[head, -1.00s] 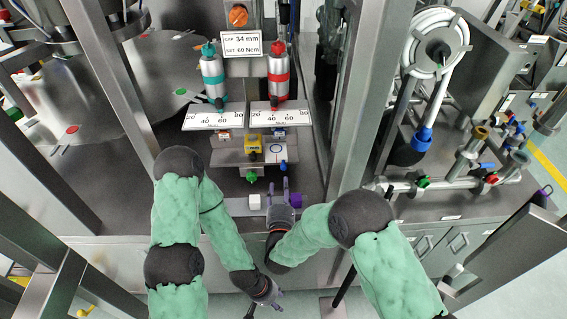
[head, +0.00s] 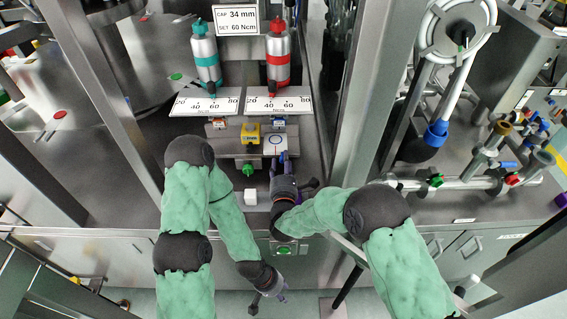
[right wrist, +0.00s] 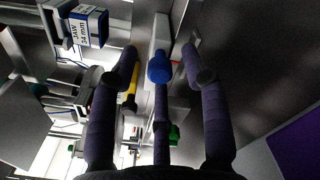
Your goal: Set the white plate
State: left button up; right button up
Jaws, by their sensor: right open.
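Two white scale plates marked 20 to 80 stand side by side, the left one (head: 207,106) under a teal-banded cylinder and the right one (head: 291,104) under a red-banded cylinder. A small white plate with a dark ring (head: 275,142) lies on the shelf below the right scale. My right gripper (head: 281,160) reaches up to the shelf's front edge under that small plate. In the right wrist view its fingers (right wrist: 161,62) are spread around a blue knob (right wrist: 159,68), with no clear contact. My left gripper (head: 268,296) hangs low in front of the bench, empty; its opening is unclear.
A yellow block (head: 250,132) and a green knob (head: 248,170) are left of the small plate. A sign (head: 235,20) reads CAP 34 mm, SET 60 Ncm. Metal posts (head: 357,105) flank the station.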

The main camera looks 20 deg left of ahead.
jog(key=shift+w+a, duration=0.15)
jog(key=shift+w, duration=0.35)
grip_shut()
jog(key=shift+w+d+r, duration=0.1)
jog(key=shift+w+d, duration=0.1)
jog(key=shift+d, duration=0.5)
grip_release()
jog(key=v, duration=0.7)
jog(key=shift+s, duration=0.3)
